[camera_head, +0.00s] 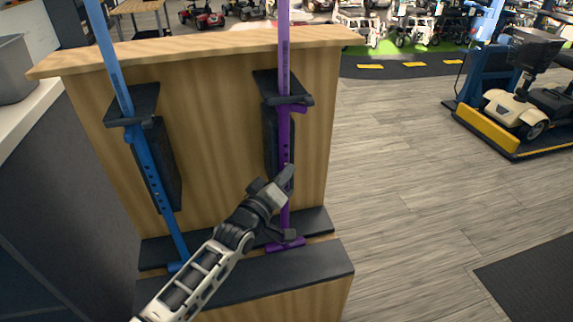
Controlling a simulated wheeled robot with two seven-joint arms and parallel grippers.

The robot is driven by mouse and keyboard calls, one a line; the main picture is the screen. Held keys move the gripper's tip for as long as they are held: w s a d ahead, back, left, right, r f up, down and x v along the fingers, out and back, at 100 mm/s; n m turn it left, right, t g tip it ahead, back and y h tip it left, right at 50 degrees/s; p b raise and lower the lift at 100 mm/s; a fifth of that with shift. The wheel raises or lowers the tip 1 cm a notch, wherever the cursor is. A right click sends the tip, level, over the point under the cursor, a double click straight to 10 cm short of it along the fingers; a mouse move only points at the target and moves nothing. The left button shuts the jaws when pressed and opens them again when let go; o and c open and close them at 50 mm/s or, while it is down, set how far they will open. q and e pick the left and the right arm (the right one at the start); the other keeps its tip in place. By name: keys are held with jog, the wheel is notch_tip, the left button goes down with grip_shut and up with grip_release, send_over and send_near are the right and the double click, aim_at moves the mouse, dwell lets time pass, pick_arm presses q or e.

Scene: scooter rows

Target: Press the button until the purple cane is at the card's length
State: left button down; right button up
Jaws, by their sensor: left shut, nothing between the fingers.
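The purple cane (284,135) stands upright on the right of a wooden stand, running through a black bracket (290,100) and out of the top of the picture. Its lower tube has small dark holes. Its purple foot (285,245) rests at the black ledge. My left gripper (287,178) is shut and empty, its tip at the purple cane's lower tube. I cannot tell whether it touches the tube. The button is not clearly visible. No card can be made out. My right gripper is not in view.
A blue cane (146,160) stands tilted in a bracket on the left of the wooden stand (222,125). A black ledge (325,265) runs along the front. A beige scooter (515,108) on a yellow-edged platform stands at the right. The wooden floor between is clear.

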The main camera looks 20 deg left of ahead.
pick_arm(q)
jog(key=shift+w+a, duration=0.3)
jog(key=shift+w, duration=0.1)
dwell(0.4)
jog(key=shift+w+a+r, duration=0.15)
jog(key=shift+r, duration=0.05)
dwell(0.3)
jog(key=shift+s+d+f+p, duration=0.1)
jog(key=shift+s+d+p, duration=0.5)
jog(key=shift+s, duration=0.25)
